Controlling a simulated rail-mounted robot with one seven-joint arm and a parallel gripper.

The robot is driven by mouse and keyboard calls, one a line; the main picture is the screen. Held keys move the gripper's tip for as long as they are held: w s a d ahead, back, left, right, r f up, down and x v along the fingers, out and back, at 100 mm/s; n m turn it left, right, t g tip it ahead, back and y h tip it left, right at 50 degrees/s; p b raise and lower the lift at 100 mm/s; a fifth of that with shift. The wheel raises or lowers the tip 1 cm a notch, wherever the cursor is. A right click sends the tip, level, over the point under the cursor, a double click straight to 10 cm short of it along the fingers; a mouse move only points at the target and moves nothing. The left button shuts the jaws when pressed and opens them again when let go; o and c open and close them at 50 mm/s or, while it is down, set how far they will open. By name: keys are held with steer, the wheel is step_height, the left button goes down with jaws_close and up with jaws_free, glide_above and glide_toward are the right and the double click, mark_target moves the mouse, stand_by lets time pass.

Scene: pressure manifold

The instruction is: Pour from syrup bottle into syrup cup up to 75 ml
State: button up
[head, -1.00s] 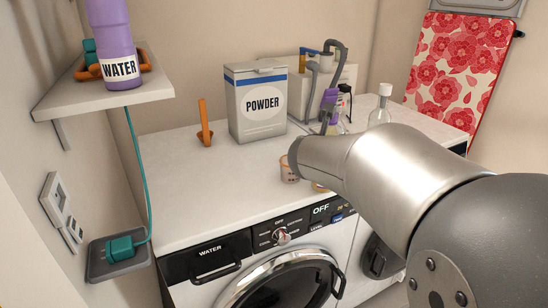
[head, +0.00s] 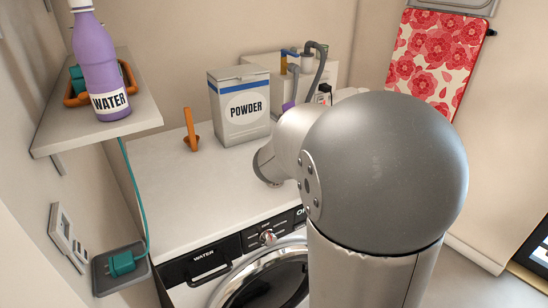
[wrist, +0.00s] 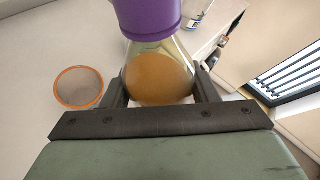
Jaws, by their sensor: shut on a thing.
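In the wrist view my gripper (wrist: 160,90) is shut on a clear, flared bottle (wrist: 158,73) with amber liquid in it and a broad purple part above. It looks like the syrup bottle, but no label shows. A round cup with an orange rim (wrist: 79,88) stands on the pale top to the left of the bottle, apart from it. I cannot read a name or a level on it. In the head view my own arm hides my gripper, the cup and most of the bottle area; a small purple bit (head: 288,106) shows beside the arm.
A powder box (head: 240,108) and an orange scoop-like tool (head: 190,130) stand on the white washer top (head: 160,165). A purple water bottle (head: 98,65) stands on the wall shelf (head: 135,120). Hoses (head: 316,65) are at the back. The left part of the top is clear.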

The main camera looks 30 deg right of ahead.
steer(key=shift+w+a+f+n+g+h+p, duration=0.15)
steer(key=shift+n+g+p, duration=0.3)
steer(key=shift+p, duration=0.6)
steer(key=shift+w+a+f+n+g+h+p, duration=0.1)
steer(key=shift+w+n+g+h+p, duration=0.25)
steer(key=shift+p, duration=0.7)
steer(key=shift+s+d+f+n+g+p, duration=0.15)
steer(key=shift+s+f+n+g+p, duration=0.2)
steer(key=shift+f+n+p, duration=0.3)
steer(key=shift+s+d+f+n+g+h+p, duration=0.1)
steer(key=shift+s+f+n+g+h+p, duration=0.1)
steer(key=shift+f+n+g+h+p, duration=0.15)
steer(key=shift+s+d+f+n+g+h+p, duration=0.1)
steer(key=shift+s+f+n+g+h, duration=0.1)
steer(key=shift+f+n, duration=0.2)
stand_by(0.6)
steer(key=shift+s+d+f+n+g+h, duration=0.1)
steer(key=shift+f+n+g+h, duration=0.2)
steer(key=shift+f+n, duration=0.2)
steer(key=shift+s+d+f+n+g+h, duration=0.1)
steer(key=shift+f+n+g+h, duration=0.15)
steer(key=shift+f+n, duration=0.2)
stand_by(3.0)
